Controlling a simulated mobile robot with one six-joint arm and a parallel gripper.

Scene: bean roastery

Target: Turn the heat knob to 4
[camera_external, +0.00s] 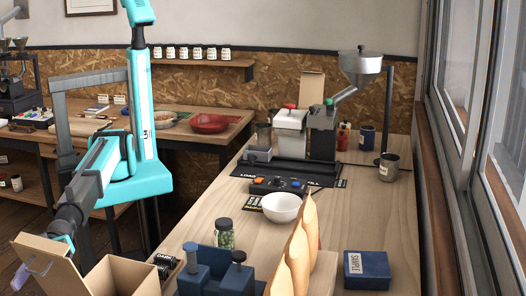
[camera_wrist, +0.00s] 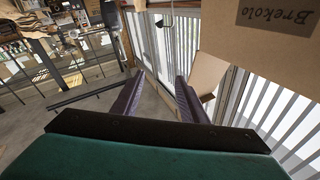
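The roaster (camera_external: 318,130) stands on the wooden bench at centre right. A dark control box (camera_external: 272,189) sits in front of it, with an orange part (camera_external: 259,181) and a blue part (camera_external: 295,184) on top. Which of these is the heat knob, and any numbers around it, are too small to tell. My gripper (camera_external: 38,275) is at the lower left, low and far from the control box, partly hidden by a cardboard box flap. In the wrist view my gripper (camera_wrist: 160,82) has its two purple fingers apart with nothing between them. The wrist view does not show the control box.
An open cardboard box (camera_external: 125,277) is right beside my gripper; cardboard also fills the upper right of the wrist view (camera_wrist: 270,55). A white bowl (camera_external: 282,208) stands just before the control box. A jar (camera_external: 224,234), paper bags (camera_external: 298,255) and a blue sample box (camera_external: 367,268) are nearer.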

